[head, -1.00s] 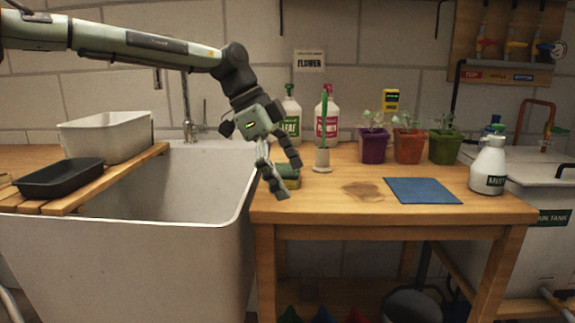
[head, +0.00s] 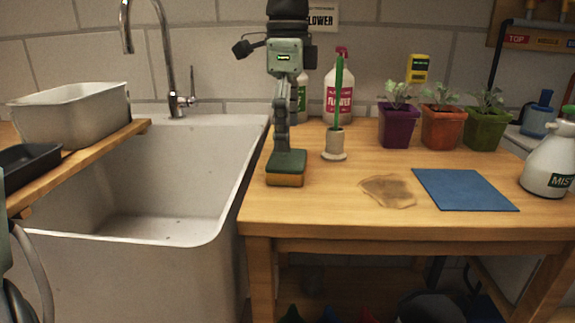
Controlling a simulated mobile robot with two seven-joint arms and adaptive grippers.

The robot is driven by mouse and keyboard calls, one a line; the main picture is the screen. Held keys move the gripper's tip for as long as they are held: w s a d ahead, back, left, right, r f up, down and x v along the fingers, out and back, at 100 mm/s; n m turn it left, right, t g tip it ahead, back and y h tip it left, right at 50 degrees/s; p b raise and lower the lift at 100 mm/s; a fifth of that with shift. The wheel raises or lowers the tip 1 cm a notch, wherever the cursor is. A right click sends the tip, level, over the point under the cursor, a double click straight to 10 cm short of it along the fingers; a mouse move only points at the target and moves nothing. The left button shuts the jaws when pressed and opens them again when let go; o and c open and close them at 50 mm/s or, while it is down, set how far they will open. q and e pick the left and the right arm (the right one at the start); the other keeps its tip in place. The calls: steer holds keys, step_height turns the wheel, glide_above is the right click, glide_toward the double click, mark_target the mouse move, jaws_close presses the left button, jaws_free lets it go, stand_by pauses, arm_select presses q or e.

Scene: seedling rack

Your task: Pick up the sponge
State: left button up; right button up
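The sponge (head: 287,169), green on top and yellow-orange below, is at the left front of the wooden table in the head view. My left gripper (head: 281,146) points straight down over it, its fingertips at the sponge's back top edge. The fingers are seen edge-on, one behind the other, so I cannot tell whether they are open or closed on the sponge. The sponge appears to be on the tabletop or barely above it. My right gripper is not in view.
A white sink (head: 175,190) lies left of the table (head: 330,215). Right of the sponge are a holder with a green stick (head: 335,141), a brown stain (head: 388,190) and a blue mat (head: 464,188). Bottles and potted seedlings stand behind; a mist bottle (head: 551,165) is far right.

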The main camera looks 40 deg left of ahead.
mark_target(287, 158)
arm_select(q)
step_height(287, 158, down, 4)
steer(key=shift+s+d+f, duration=0.1)
steer(key=shift+f, duration=0.15)
steer(key=c, duration=0.7)
